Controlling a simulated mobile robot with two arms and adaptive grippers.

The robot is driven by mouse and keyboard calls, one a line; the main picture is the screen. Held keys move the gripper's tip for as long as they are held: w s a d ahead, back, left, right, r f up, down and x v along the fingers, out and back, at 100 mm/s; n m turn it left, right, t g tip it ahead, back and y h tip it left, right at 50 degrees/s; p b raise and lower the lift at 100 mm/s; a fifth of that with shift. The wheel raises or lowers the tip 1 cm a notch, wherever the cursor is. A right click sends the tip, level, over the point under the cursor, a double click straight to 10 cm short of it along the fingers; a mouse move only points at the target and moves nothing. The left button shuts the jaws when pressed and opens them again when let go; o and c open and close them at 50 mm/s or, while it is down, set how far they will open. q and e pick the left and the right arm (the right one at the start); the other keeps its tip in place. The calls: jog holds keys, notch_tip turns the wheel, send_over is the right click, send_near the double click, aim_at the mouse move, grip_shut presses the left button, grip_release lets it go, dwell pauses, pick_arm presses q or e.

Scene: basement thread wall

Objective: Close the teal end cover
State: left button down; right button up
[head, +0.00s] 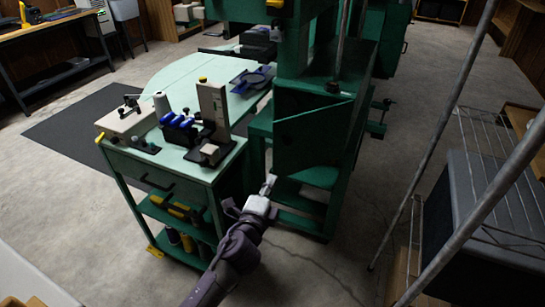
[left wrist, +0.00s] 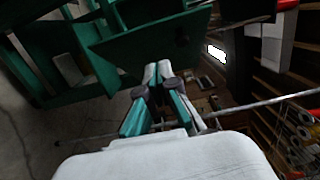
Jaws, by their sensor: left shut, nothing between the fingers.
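The teal end cover (head: 312,143) is a flat dark green panel on the near end of the tall green machine (head: 335,85). In the head view its top edge slants away from the machine's frame, so it stands partly open. My left gripper (head: 268,184) is in front of and below the cover's left part, with its fingers shut and empty. In the left wrist view the shut fingertips (left wrist: 158,70) appear at the edge of the cover (left wrist: 145,45). I cannot tell whether they touch it. My right gripper is not in view.
A green cart (head: 172,160) with blue-handled tools and a grey block stands left of the gripper. Slanting metal poles (head: 440,145) and a dark ribbed box (head: 500,200) are on the right. Concrete floor (head: 350,235) is clear between them.

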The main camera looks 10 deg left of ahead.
pick_arm(q)
send_near(276, 149)
jog(key=w+d, duration=0.3)
jog(key=w, duration=0.1)
jog(key=shift+w+a, duration=1.1)
jog(key=shift+w, duration=0.1)
jog(key=shift+a, duration=0.1)
